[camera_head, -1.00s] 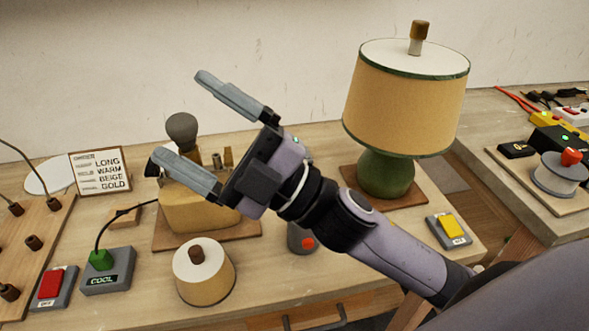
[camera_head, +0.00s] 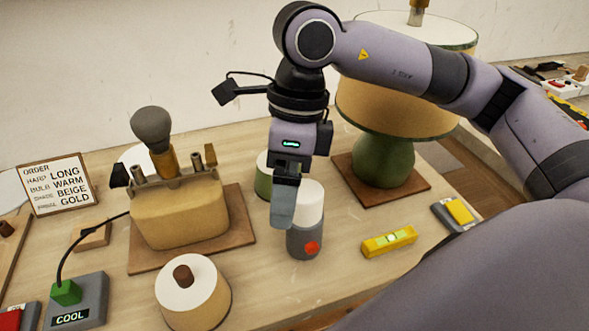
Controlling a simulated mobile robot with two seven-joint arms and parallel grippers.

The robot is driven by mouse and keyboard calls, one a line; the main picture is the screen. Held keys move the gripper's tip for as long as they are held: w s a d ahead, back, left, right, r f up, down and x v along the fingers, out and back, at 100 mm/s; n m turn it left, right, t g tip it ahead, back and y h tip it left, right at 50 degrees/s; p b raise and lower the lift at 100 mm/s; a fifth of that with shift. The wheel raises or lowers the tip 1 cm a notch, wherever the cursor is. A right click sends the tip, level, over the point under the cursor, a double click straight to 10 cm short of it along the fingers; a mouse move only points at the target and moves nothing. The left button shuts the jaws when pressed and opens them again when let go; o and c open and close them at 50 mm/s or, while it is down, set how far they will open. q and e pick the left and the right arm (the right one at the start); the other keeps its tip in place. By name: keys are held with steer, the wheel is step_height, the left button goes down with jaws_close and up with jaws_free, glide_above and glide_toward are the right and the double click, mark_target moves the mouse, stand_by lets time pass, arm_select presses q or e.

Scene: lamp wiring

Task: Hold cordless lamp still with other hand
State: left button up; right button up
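A green-bodied lamp (camera_head: 383,160) with a beige shade (camera_head: 375,108) stands on a brown board at the right; no cord shows on it. A yellow lamp base (camera_head: 178,218) with a grey bulb (camera_head: 151,128) and short posts stands on another board at the left. A black cord from a green plug reaches its board edge; whether it joins is unclear. My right gripper (camera_head: 283,208) points down between the lamps, in front of a white-and-grey cylinder with a red button (camera_head: 307,235). One finger shows; the other is hidden, so its opening is unclear. My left gripper is out of view.
A small shade (camera_head: 193,293) sits at the front left, near the COOL box (camera_head: 75,302). An order card (camera_head: 55,185) stands at the back left. A yellow level (camera_head: 389,241) and a yellow-button box (camera_head: 456,214) lie at the right. My arm covers part of the green lamp.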

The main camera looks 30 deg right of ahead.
mark_target(304, 190)
steer(key=d, duration=0.1)
steer(key=w+d+h, duration=0.1)
steer(key=d, duration=0.1)
steer(key=w+d+f+h+b, duration=0.1)
steer(key=shift+d+m+t, duration=0.15)
steer(key=shift+m+t, duration=0.15)
steer(key=shift+m, duration=0.1)
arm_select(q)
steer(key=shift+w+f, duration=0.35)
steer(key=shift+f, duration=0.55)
arm_select(e)
steer(key=shift+f, duration=3.35)
steer(key=shift+c, duration=0.4)
steer(key=c, duration=1.2)
steer(key=shift+c, duration=0.2)
steer(key=o, duration=0.7)
steer(key=shift+c, duration=0.2)
steer(key=c, duration=0.6)
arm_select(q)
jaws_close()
